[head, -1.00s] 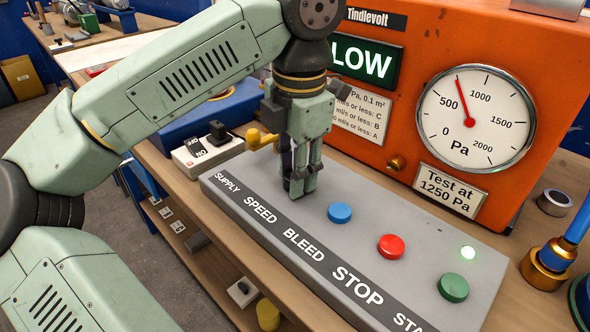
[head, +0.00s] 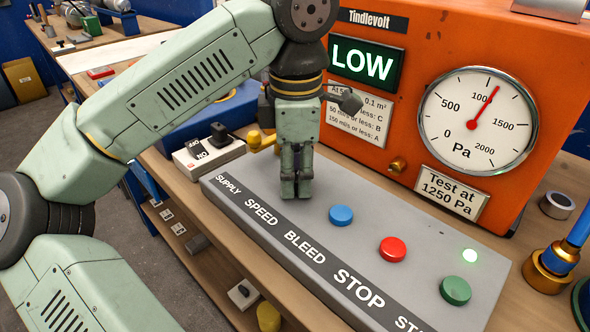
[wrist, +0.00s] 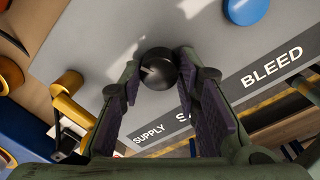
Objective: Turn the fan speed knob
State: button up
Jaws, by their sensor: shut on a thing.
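The black round speed knob (wrist: 159,68) with a pale pointer mark shows between my fingertips in the wrist view. In the head view my fingers hide it. My gripper (head: 296,190) points down at the grey control panel (head: 405,230), above the SPEED label (head: 261,211), and is shut on the knob; it also shows in the wrist view (wrist: 157,80). The round pressure gauge (head: 477,122) has its red needle a little past 1000 Pa. The green-lit display (head: 363,62) reads LOW. A plate (head: 453,192) reads "Test at 1250 Pa".
A blue button (head: 341,215), a red button (head: 393,249) and a green button (head: 455,290) stand to the right on the panel. A yellow lever (head: 262,141) stands close left of my gripper. The orange housing (head: 400,20) rises behind.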

aim_at(296, 181)
dwell(0.3)
jog(key=o, duration=1.2)
jog(key=shift+c, duration=0.2)
notch_tip(296, 181, up, 12)
jog(key=shift+s, duration=0.4)
